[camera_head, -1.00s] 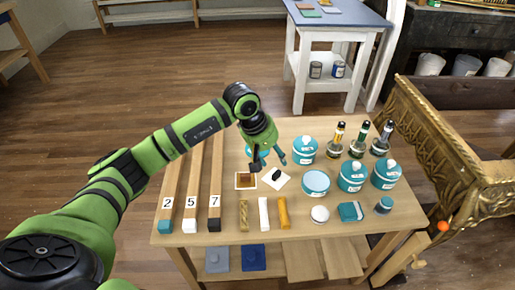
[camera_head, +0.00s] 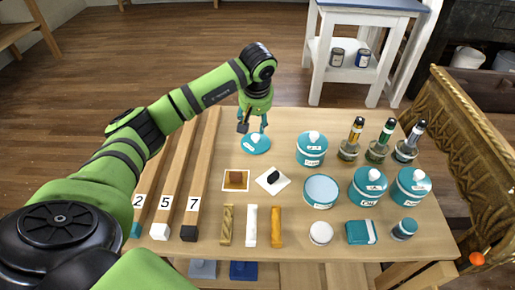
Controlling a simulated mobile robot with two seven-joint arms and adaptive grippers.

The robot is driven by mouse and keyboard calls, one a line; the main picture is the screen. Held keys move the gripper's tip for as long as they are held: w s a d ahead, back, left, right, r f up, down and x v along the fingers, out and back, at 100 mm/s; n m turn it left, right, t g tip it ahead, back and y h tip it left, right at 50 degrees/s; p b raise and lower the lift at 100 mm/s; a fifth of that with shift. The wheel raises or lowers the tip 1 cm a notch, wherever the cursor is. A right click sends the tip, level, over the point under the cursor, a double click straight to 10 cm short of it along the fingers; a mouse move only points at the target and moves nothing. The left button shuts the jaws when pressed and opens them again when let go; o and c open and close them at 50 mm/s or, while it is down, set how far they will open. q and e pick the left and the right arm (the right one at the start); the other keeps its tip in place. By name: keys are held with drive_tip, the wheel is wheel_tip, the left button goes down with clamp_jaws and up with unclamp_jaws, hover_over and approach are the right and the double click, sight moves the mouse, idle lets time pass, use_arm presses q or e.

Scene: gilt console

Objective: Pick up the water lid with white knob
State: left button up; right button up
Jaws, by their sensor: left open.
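The teal lid with a white knob (camera_head: 256,144) lies on the wooden table, behind the two small square cards. My left gripper (camera_head: 253,126) is open, pointing down just behind and above this lid in the picture. Its fingers appear apart from the lid, though the exact height is hard to tell. A teal jar with a pale flat top and no knob (camera_head: 320,191) stands to the right. My right gripper is not in view.
Three bottles (camera_head: 378,142) stand at the back right. Long numbered beams (camera_head: 188,175) lie at the left. Colored sticks (camera_head: 251,226), a white round piece (camera_head: 321,233) and a teal box (camera_head: 361,232) line the front. A gilt carved console (camera_head: 470,140) borders the right.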

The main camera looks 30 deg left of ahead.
sight(255, 136)
use_arm(q)
drive_tip(key=x, duration=0.8)
drive_tip(key=shift+w+d, duration=0.1)
drive_tip(key=shift+d, duration=0.25)
drive_tip(key=c, duration=1.1)
